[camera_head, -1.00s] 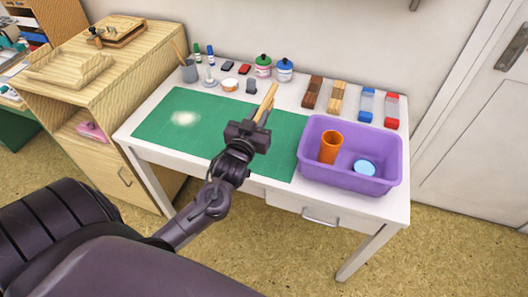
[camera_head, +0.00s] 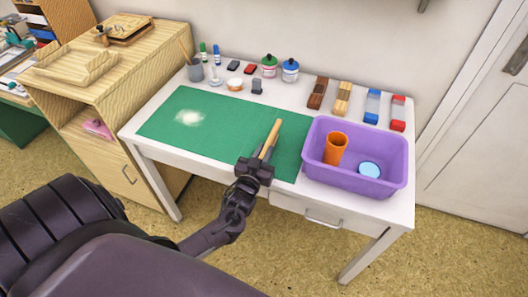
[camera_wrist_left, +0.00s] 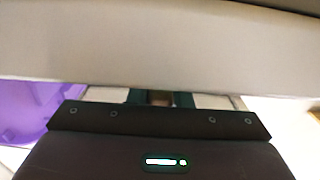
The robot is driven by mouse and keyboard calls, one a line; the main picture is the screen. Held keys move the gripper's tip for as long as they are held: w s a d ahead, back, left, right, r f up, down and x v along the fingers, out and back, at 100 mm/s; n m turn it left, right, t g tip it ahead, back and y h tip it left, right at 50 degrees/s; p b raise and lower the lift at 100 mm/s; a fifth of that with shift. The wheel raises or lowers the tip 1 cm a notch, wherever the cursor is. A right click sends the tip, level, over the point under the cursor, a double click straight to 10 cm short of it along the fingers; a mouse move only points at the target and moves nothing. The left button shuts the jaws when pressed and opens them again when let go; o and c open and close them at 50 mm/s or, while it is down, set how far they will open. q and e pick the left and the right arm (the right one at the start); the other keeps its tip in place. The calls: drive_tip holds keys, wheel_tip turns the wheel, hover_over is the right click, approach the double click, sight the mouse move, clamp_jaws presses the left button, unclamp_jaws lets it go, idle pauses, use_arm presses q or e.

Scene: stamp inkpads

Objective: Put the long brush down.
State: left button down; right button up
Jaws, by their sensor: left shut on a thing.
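The long brush (camera_head: 273,133) shows as a light wooden handle that sticks up and away from my left gripper (camera_head: 263,157) in the head view. My left gripper is shut on it, over the front part of the green mat (camera_head: 225,125), left of the purple tub. The brush's lower end is hidden by the gripper, and I cannot tell whether it touches the mat. In the left wrist view a small brownish bit (camera_wrist_left: 161,98) shows between the pale fingers, and a blurred pale band covers the upper part. My right gripper is out of view.
The purple tub (camera_head: 313,152) holds an orange cup (camera_head: 335,148) and a light blue round thing (camera_head: 369,170). A grey pot (camera_head: 195,72) stands at the back left, with several bottles, pads and blocks along the back. The mat's left and middle are clear except a pale patch.

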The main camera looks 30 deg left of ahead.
use_arm(q)
drive_tip(key=shift+f, duration=0.2)
drive_tip(key=c, duration=1.3)
unclamp_jaws()
drive_tip(key=shift+r, duration=0.1)
drive_tip(key=shift+r, duration=0.2)
drive_tip(key=shift+s+d+f, duration=0.1)
drive_tip(key=shift+s+f, duration=0.05)
drive_tip(key=shift+s, duration=0.25)
drive_tip(key=b+v, duration=0.1)
drive_tip(key=v, duration=1)
drive_tip(key=shift+s, duration=0.15)
